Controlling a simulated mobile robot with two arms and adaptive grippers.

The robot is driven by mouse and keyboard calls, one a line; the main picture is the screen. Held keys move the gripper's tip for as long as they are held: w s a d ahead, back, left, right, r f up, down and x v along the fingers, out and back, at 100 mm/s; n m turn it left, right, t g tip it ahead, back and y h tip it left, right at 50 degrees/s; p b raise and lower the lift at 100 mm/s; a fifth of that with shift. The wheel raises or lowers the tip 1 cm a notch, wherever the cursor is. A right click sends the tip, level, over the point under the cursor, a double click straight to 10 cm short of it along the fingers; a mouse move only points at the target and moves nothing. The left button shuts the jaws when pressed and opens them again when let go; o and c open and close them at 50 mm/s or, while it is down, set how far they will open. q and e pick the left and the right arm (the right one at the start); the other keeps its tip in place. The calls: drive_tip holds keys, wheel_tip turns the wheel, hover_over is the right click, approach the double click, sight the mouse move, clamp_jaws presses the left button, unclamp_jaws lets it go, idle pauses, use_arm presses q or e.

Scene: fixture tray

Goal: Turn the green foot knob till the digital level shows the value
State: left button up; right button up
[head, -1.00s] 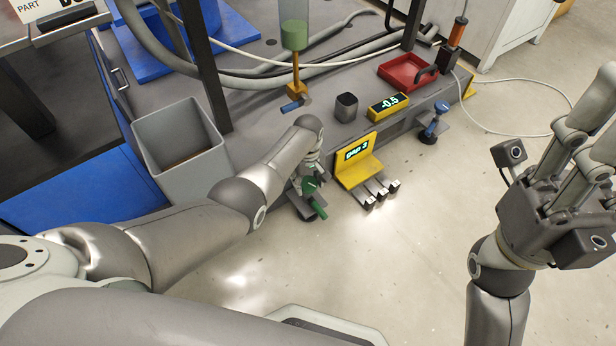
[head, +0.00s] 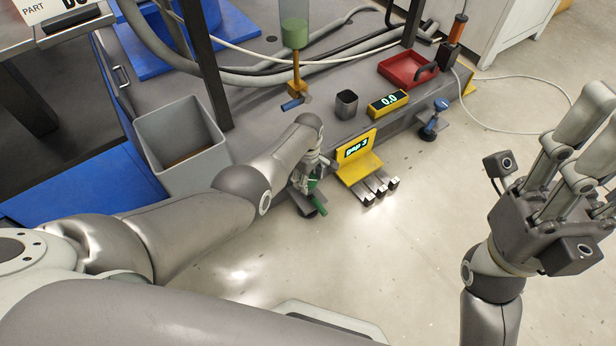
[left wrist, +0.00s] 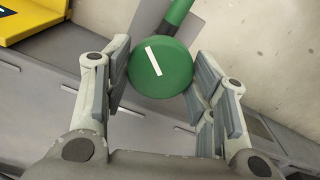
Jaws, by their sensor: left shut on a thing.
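The green foot knob (left wrist: 160,68) shows in the left wrist view as a round disc with a white line on top. My left gripper (left wrist: 160,80) is shut on it, one finger pad on each side. In the head view my left gripper (head: 308,180) is at the front edge of the base, and the knob is mostly hidden behind it. The digital level (head: 388,103) is a yellow box on the base and reads 0.0. A yellow stand (head: 358,162) in front shows "gap 3". My right gripper (head: 580,160) is open and empty at the right, above the floor.
A blue foot knob (head: 440,106) stands at the base's right end. A dark cup (head: 346,104) and a red tray (head: 408,70) sit on the base. A grey bin (head: 182,140) is left of my left arm.

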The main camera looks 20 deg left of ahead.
use_arm(q)
drive_tip(key=o, duration=1)
drive_tip(key=shift+o, duration=0.2)
drive_tip(key=shift+r, duration=0.1)
drive_tip(key=shift+r, duration=0.5)
wheel_tip(320, 180, up, 11)
drive_tip(key=shift+f, duration=0.15)
idle(1.1)
